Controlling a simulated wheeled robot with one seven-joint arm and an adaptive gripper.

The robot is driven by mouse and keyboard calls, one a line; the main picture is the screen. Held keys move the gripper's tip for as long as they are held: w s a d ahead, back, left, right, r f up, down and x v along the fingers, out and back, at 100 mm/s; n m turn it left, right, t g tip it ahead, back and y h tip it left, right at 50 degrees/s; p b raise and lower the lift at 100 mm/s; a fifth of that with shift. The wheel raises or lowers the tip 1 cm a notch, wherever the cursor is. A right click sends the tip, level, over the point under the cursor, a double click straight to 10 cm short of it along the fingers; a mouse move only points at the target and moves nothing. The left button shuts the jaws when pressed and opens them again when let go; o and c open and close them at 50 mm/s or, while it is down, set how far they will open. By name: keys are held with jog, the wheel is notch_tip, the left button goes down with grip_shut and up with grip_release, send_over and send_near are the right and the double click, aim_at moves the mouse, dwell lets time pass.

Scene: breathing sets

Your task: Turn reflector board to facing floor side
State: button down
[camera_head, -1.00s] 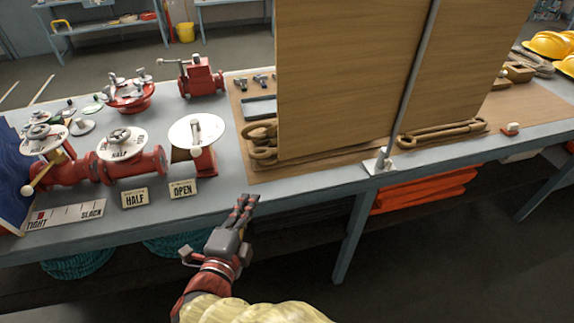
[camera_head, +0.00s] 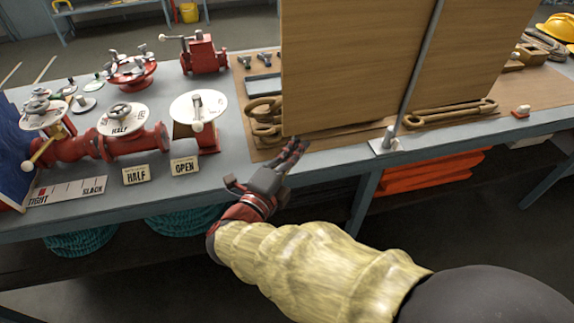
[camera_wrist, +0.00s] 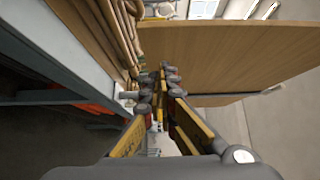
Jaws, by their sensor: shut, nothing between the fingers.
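The reflector board (camera_head: 345,70) looks like a large upright wood-brown panel standing on the bench, with a grey metal pole (camera_head: 418,75) running up its face to a small foot at the bench edge. Its wood face is toward the head camera; its other face is hidden. The board also shows in the wrist view (camera_wrist: 225,50), ahead of the fingers. My gripper (camera_head: 297,148) is shut and empty, near the board's lower left corner at the front bench edge. I cannot tell whether it touches the board. The fingers (camera_wrist: 168,85) also show in the wrist view.
The grey bench (camera_head: 232,145) holds red valves (camera_head: 130,140) and HALF (camera_head: 136,176) and OPEN (camera_head: 184,166) cards at left. Brown rope or tool shapes (camera_head: 455,112) lie under the board. Orange items (camera_head: 420,178) lie below the bench.

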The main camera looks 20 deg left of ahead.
aim_at(295, 128)
jog(key=shift+w+a+b, duration=0.4)
jog(key=shift+w+a, duration=0.8)
jog(key=shift+w, duration=0.1)
jog(key=shift+w+a, duration=0.55)
jog(key=shift+w, duration=0.05)
